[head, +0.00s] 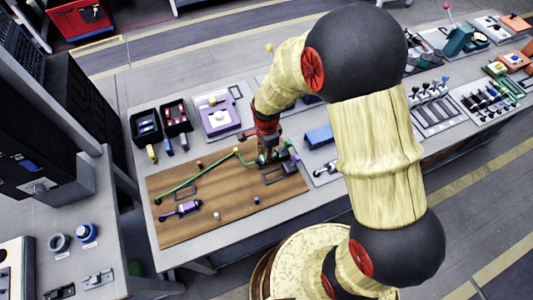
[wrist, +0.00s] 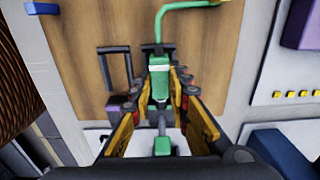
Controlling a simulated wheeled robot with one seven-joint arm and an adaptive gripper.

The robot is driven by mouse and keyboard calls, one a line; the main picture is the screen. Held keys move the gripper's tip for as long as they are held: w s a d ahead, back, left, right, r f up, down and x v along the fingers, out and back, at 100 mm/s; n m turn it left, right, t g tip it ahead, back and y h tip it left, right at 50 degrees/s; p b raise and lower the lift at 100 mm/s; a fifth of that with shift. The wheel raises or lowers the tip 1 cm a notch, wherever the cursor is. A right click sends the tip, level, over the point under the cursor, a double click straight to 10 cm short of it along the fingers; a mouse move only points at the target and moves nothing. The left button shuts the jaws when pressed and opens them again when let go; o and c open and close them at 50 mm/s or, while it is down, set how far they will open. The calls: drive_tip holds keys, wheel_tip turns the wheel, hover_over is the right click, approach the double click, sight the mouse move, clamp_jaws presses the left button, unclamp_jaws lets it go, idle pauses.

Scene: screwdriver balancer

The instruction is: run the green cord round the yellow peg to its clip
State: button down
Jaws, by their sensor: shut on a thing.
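The green cord (head: 193,180) runs over the brown board from a dark end at the left to the yellow peg (head: 236,150). It bends there and carries on right to my gripper (head: 266,159). Whether it wraps the peg or only touches it, I cannot tell. In the wrist view the cord (wrist: 190,5) comes in at the top and turns down to a green end piece (wrist: 160,82) between my yellow-sided fingers (wrist: 160,88). My gripper is shut on this end piece, low over the right part of the board. I cannot make out the clip for certain.
The wooden board (head: 165,235) also bears a purple tool (head: 182,209), a black outline frame (head: 280,176) and small pegs (head: 217,215). Dark bins (head: 146,126) and a purple tray (head: 218,120) stand behind. A blue block (head: 319,136) is right of my gripper. The board's front is mostly clear.

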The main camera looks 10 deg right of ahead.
drive_tip(key=shift+f+b, duration=0.3)
drive_tip(key=shift+f, duration=0.35)
idle(0.5)
drive_tip(key=c, duration=1.6)
unclamp_jaws()
drive_tip(key=shift+r, duration=0.1)
wheel_tip(320, 180, up, 12)
drive_tip(key=shift+f, duration=0.1)
